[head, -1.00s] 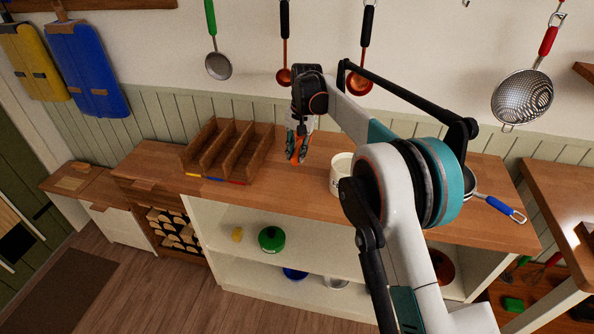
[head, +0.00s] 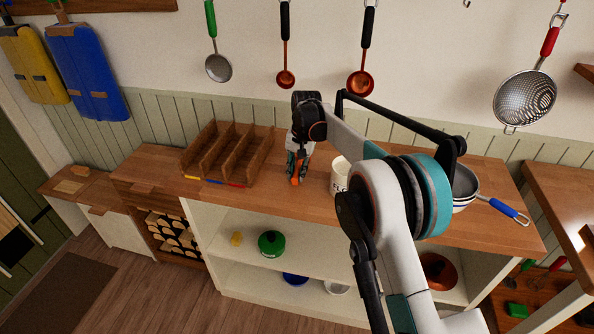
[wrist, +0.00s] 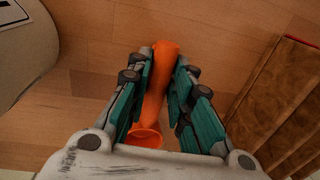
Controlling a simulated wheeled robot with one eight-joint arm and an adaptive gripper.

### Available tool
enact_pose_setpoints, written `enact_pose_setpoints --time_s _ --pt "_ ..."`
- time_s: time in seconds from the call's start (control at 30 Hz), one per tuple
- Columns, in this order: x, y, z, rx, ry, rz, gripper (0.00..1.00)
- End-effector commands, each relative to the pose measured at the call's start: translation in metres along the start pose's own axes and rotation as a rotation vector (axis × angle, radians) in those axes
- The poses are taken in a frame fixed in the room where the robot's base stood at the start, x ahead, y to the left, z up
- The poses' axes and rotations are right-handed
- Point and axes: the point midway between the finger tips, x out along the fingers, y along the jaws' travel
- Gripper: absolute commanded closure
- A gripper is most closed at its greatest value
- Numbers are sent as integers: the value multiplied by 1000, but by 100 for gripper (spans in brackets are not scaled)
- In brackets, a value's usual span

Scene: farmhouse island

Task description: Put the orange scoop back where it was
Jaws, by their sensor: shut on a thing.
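The orange scoop (wrist: 158,85) is between the fingers of my gripper (wrist: 160,95) in the wrist view. Its handle points away and its small bowl shows near the palm. In the head view my gripper (head: 297,172) is over the counter, with the scoop's orange (head: 295,181) showing at the fingertips. My gripper is shut on the scoop, low over the wooden counter (head: 240,200); I cannot tell whether the scoop touches it. A white lettered canister (head: 339,176) stands to the right of my gripper.
A wooden divided tray (head: 222,180) with coloured front marks stands to the left of my gripper. Ladles (head: 360,82) hang on the wall behind. Counter front of my gripper is clear.

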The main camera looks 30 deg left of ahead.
Motion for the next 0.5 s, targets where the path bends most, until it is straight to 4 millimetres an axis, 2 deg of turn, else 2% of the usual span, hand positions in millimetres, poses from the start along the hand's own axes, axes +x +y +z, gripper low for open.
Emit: enact_pose_setpoints --time_s 0.03,0.1,0.5 --pt "1 0 0 0 0 0 75" --pt "1 0 0 0 0 0 60" --pt "-4 0 0 0 0 0 60"
